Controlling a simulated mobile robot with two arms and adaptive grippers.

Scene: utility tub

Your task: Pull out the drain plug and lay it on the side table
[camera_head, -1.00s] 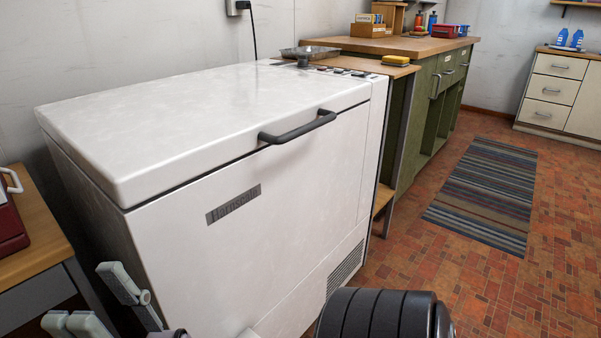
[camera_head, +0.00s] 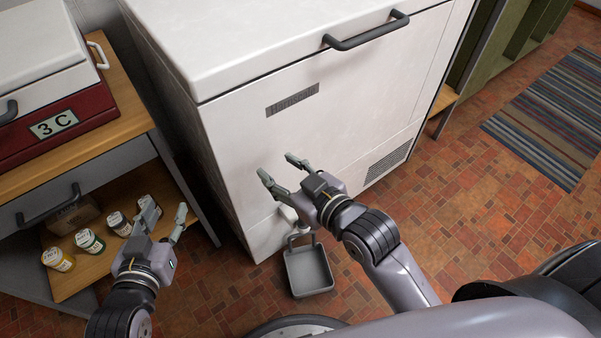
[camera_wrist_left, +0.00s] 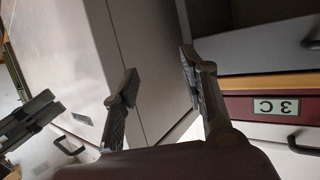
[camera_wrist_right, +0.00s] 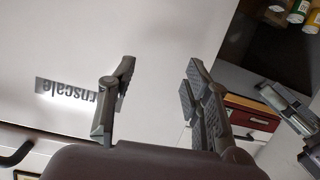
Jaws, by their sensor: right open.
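The white chest freezer (camera_head: 240,130) stands closed in the middle. A white rounded fitting, possibly the drain plug (camera_head: 287,213), shows low on its front, partly hidden by my right gripper. My right gripper (camera_head: 278,168) is open and empty, in front of the freezer's lower front. My left gripper (camera_head: 161,217) is open and empty, in front of the side table's lower shelf. The wooden side table (camera_head: 139,121) stands left of the freezer. In both wrist views the fingers are apart with nothing between them.
A grey pan (camera_head: 310,271) lies on the floor below the fitting. A red and white box (camera_head: 55,135) marked 3 C occupies much of the side table's top. Several jars (camera_head: 89,241) stand on the lower shelf.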

